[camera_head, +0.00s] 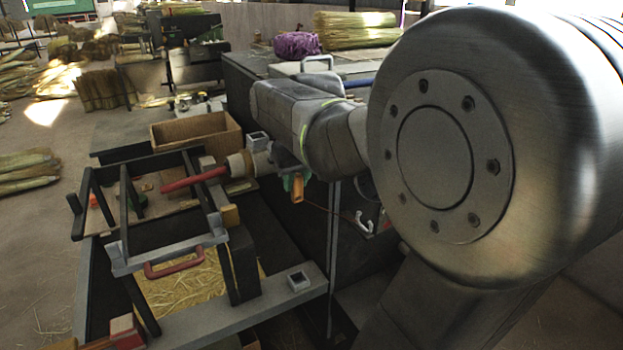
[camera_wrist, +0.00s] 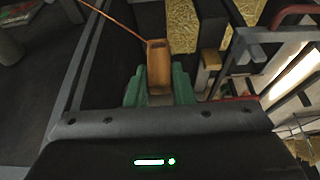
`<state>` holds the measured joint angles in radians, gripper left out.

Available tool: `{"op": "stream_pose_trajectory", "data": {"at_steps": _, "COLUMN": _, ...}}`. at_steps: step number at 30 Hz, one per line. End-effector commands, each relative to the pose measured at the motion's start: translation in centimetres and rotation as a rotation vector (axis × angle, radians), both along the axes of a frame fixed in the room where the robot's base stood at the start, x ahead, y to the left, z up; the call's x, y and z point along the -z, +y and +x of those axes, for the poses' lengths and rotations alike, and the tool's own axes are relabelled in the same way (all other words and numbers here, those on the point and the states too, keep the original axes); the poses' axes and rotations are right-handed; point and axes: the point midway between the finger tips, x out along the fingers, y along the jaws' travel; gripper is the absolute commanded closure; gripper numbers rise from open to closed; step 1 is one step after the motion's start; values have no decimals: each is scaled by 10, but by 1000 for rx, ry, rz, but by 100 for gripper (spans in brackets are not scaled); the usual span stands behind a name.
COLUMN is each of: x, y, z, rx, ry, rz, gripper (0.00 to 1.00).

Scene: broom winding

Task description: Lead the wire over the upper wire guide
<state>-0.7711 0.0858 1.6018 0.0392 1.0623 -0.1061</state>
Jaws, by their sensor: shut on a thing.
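My gripper (camera_head: 292,181) has green fingers, seen again in the wrist view (camera_wrist: 160,85). It is shut on an orange-brown wire holder (camera_wrist: 159,66), a small hollow block that also shows below the fingers in the head view (camera_head: 297,190). A thin copper-coloured wire (camera_wrist: 115,22) runs from the block toward the upper left of the wrist view. In the head view the wire (camera_head: 335,213) runs right, toward a small pale hook (camera_head: 365,223) on the dark cabinet side. I cannot tell whether this hook is the upper wire guide, or whether the wire touches it.
A dark frame (camera_head: 125,215) with a red handle (camera_head: 174,263) stands left of my gripper, above a straw-filled bin (camera_head: 185,290). A red rod (camera_head: 193,180) lies close to the gripper's left. A wooden box (camera_head: 197,138) stands behind. The dark cabinet (camera_head: 345,250) is on the right.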

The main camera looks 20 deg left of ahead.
Motion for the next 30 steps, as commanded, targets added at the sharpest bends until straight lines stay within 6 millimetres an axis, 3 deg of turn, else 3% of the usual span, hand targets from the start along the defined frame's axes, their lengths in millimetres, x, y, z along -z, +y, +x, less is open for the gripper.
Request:
{"op": "stream_pose_trajectory", "data": {"at_steps": 1, "x": -13, "y": 1, "z": 0, "rx": 0, "ry": 0, "rz": 0, "gripper": 92}}
{"op": "stream_pose_trajectory", "data": {"at_steps": 30, "x": -148, "y": 16, "z": 6, "rx": 0, "ry": 0, "rz": 0, "gripper": 92}}
